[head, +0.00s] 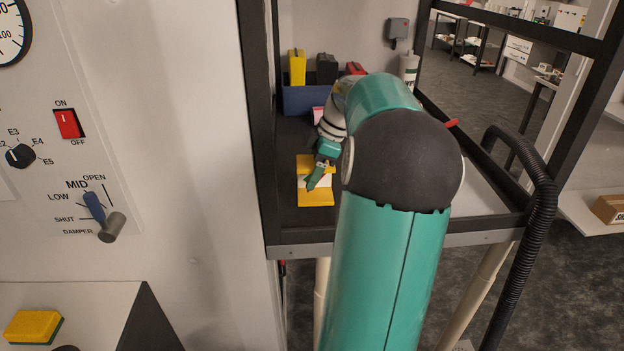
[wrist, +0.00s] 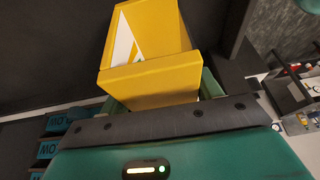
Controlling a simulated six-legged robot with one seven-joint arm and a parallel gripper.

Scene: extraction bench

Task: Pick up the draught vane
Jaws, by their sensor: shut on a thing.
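The draught vane appears to be the yellow piece with a white band (head: 316,199) over the dark bench shelf in the head view. In the wrist view the yellow piece (wrist: 152,80) is close up, with an upright yellow part behind its front block and white inside. My gripper (head: 317,181) reaches down to it, and its green fingertips show on either side of the yellow block in the wrist view. The jaws are shut on it. I cannot tell whether it touches the shelf. My arm hides part of the shelf to the right.
A blue bin (head: 303,100) with yellow, black and red items stands at the back of the shelf. A dark post (head: 259,120) bounds the left side. A black hose (head: 541,210) hangs at right. A yellow sponge (head: 33,326) lies on the lower left counter.

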